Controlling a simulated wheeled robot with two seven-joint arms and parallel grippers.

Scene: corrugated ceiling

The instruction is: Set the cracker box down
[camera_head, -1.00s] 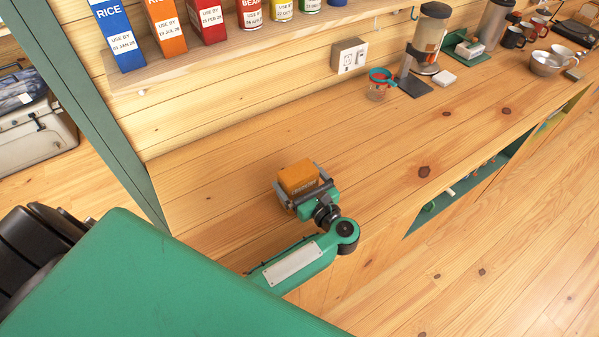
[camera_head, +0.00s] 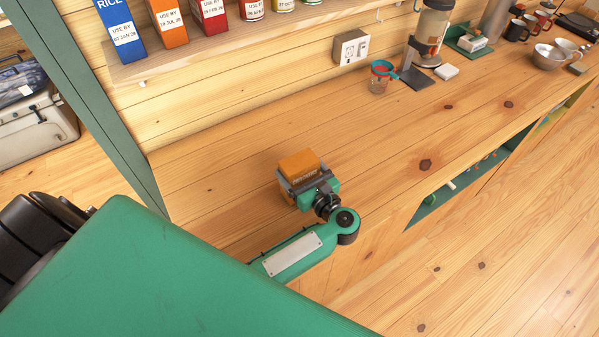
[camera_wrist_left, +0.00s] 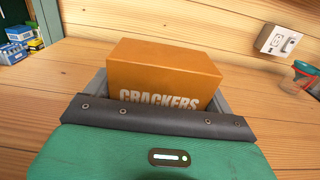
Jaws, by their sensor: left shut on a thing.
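The orange cracker box (camera_head: 299,164) is at the left part of the wooden counter (camera_head: 235,208). My left gripper (camera_head: 298,179) is shut on it, with the fingers on its two sides. In the left wrist view the box (camera_wrist_left: 165,70) stands between the grey fingers, with the word CRACKERS partly hidden by the gripper's front edge. The box looks upright and at or close to the counter top; its underside is hidden, so I cannot tell if it touches. My right gripper is not in view.
A wall socket (camera_head: 352,47) is behind. A shelf (camera_head: 215,49) with boxes and cans runs above the counter. The counter around the box is clear.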

